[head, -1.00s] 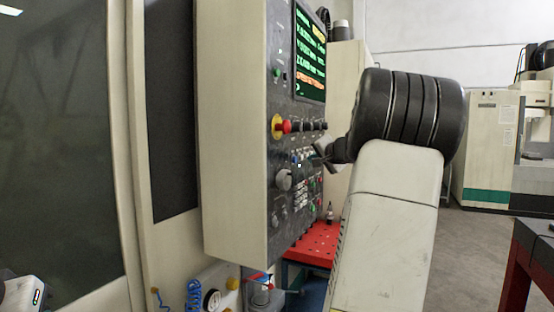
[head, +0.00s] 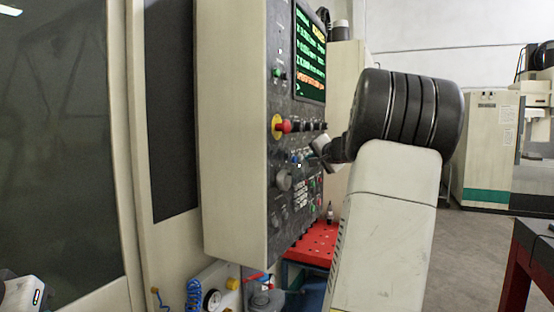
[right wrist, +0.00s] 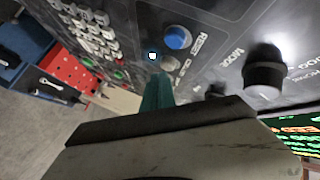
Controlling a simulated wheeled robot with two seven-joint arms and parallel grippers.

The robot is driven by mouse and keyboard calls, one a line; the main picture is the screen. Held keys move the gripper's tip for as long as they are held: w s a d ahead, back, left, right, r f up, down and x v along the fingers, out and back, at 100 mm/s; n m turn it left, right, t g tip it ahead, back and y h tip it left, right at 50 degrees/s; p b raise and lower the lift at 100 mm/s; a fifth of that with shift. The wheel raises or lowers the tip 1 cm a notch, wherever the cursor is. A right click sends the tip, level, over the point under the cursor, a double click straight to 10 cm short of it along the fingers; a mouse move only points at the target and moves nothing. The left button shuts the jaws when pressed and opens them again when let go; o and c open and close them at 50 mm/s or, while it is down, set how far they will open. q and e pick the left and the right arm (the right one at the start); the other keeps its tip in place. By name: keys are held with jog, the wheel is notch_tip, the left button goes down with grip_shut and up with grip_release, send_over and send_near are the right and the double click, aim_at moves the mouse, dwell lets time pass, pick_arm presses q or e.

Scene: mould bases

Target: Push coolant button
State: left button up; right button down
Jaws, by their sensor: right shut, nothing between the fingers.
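The control panel (head: 286,150) stands upright on the machine, its face turned right. My right gripper (head: 318,150) is shut and empty, close to the panel face. In the right wrist view its teal fingertip (right wrist: 158,92) points at the panel. A small white-lit spot (right wrist: 152,56) and a pale round button (right wrist: 170,64) lie just beyond the tip. A blue button (right wrist: 177,37) marked RESET is beside them. I cannot read a coolant label, and cannot tell whether the tip touches anything.
A red emergency stop (head: 283,126) on a yellow ring sits left of my right gripper. Dark knobs (right wrist: 264,72) stick out near the fingertip. A screen (head: 310,55) is above. A red perforated tray (head: 316,243) is below the panel. Open floor lies to the right.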

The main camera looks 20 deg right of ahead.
jog(key=shift+w+a, duration=0.25)
jog(key=shift+w, duration=0.05)
dwell(0.5)
dwell(0.4)
jog(key=shift+s+d, duration=0.5)
jog(key=shift+s, duration=0.1)
jog(key=shift+s+d, duration=0.8)
jog(key=shift+s, duration=0.2)
jog(key=shift+s+d, duration=0.75)
jog(key=shift+s, duration=0.25)
